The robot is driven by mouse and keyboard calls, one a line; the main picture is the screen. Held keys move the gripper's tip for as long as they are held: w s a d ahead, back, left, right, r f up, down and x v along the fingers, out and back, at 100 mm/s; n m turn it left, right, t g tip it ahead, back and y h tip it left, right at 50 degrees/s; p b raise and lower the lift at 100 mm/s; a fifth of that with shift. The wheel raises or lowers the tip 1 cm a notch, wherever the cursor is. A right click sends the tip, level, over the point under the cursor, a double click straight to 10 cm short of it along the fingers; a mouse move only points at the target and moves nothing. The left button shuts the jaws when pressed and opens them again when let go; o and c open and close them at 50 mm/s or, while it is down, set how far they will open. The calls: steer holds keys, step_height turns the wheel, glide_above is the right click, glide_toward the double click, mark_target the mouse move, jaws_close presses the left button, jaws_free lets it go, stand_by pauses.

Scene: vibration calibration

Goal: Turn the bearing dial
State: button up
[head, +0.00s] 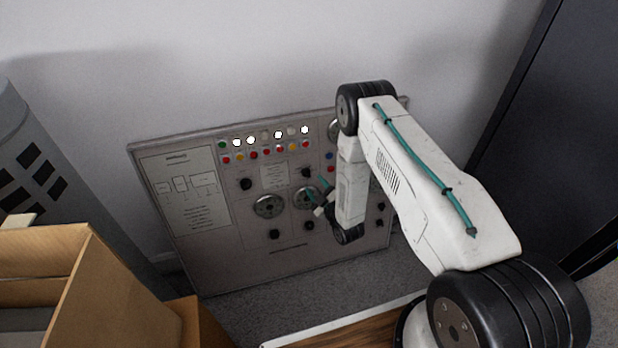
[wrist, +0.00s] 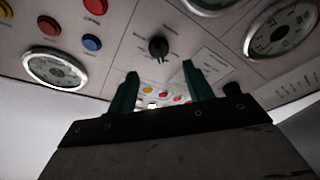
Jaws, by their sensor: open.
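The grey control panel (head: 205,262) leans against the wall and carries several black knobs and round gauges. Its labels are too small to read, so I cannot tell which knob is the bearing dial. In the wrist view one black knob (wrist: 158,47) with a pointer lies ahead of my gripper (wrist: 160,76), between the lines of its two teal fingers and apart from them. My gripper is open and empty. In the head view the gripper (head: 322,198) is close to the panel's middle, beside a round gauge (head: 305,197). My arm hides the panel's right part.
Rows of coloured buttons (head: 266,152) run along the panel's top. An open cardboard box (head: 110,290) stands at the lower left, near a grey bin (head: 45,165). A dark cabinet (head: 555,150) stands at the right. Carpet (head: 290,295) lies in front of the panel.

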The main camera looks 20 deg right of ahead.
mark_target(307, 175)
steer(key=w, duration=0.3)
steer(key=w+a, duration=0.1)
steer(key=w, duration=0.1)
steer(key=shift+w+a, duration=0.1)
steer(key=shift+w, duration=0.3)
steer(key=c, duration=1)
